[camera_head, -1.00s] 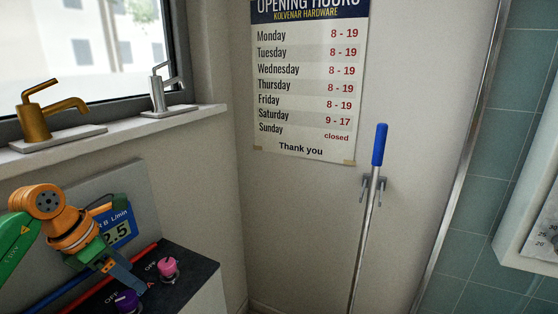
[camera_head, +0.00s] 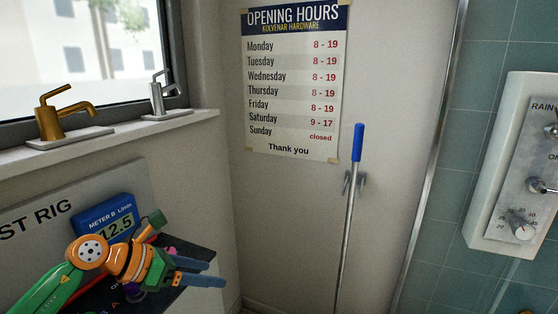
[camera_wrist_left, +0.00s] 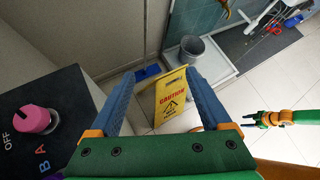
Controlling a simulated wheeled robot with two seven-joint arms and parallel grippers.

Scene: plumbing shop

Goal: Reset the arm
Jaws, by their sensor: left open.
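My left gripper (camera_head: 216,273) is in front of the test rig in the head view. Its two blue fingers point right, apart, with nothing between them. In the left wrist view the left gripper (camera_wrist_left: 158,80) also shows open and empty, its fingers framing the floor and a yellow caution sign (camera_wrist_left: 170,98) well beyond. My right gripper (camera_wrist_left: 249,119) shows small at the right of the left wrist view, out over the tiled floor; its fingertips look apart and empty. The head view does not show it.
The test rig has a blue meter (camera_head: 108,216) reading 12.5 and a dark top with a pink knob (camera_wrist_left: 32,119). A gold tap (camera_head: 55,115) stands on the sill. A blue-handled pole (camera_head: 357,150) hangs on the wall.

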